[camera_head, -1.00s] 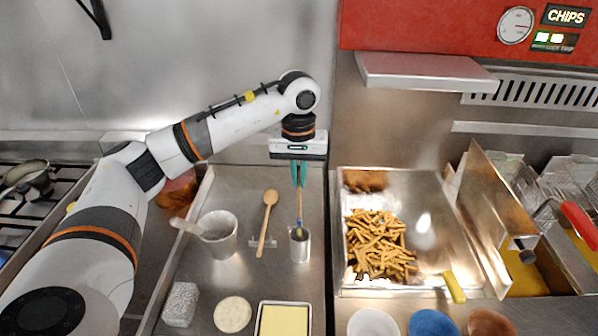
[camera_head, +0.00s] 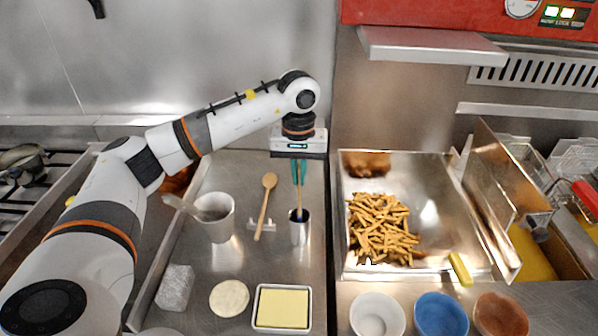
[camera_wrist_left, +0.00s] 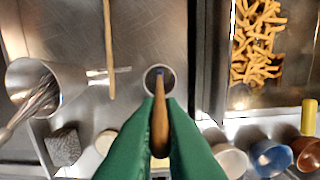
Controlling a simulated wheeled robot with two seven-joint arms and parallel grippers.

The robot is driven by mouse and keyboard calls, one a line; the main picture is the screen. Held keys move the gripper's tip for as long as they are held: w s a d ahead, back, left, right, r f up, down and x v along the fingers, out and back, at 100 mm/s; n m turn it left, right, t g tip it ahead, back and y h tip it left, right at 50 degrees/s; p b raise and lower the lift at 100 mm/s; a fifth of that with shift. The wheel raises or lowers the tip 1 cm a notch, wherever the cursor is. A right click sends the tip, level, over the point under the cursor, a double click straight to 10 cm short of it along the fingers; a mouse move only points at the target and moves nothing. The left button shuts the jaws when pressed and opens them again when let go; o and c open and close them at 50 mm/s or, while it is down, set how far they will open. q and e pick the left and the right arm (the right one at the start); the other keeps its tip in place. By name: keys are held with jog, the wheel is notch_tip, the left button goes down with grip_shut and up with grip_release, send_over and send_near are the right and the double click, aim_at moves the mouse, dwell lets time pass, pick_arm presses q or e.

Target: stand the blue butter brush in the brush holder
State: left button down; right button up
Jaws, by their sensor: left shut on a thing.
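My left gripper (camera_head: 299,182) has green fingers pointing down and is shut on the wooden handle of the butter brush (camera_head: 299,199). The brush is upright, with its lower end at the mouth of the brush holder (camera_head: 300,232), a small metal cup on the steel counter. In the left wrist view the handle (camera_wrist_left: 160,125) runs from between the green fingers (camera_wrist_left: 160,108) to a bit of blue inside the holder's round rim (camera_wrist_left: 147,80). How deep the brush reaches is hidden by the holder wall. My right gripper is not in view.
A wooden spoon (camera_head: 263,210) lies on a rest left of the holder. A metal jug (camera_head: 218,222) with a whisk stands further left. A butter dish (camera_head: 283,308) and a pale round patty (camera_head: 229,298) are in front. A tray of chips (camera_head: 420,260) is right.

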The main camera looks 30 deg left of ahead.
pick_arm(q)
jog(key=c, duration=1.5)
grip_release()
jog(key=shift+r, duration=0.5)
notch_tip(320, 180, up, 10)
jog(key=shift+f+b, duration=0.1)
jog(key=shift+b, duration=0.4)
jog(key=shift+r, duration=0.65)
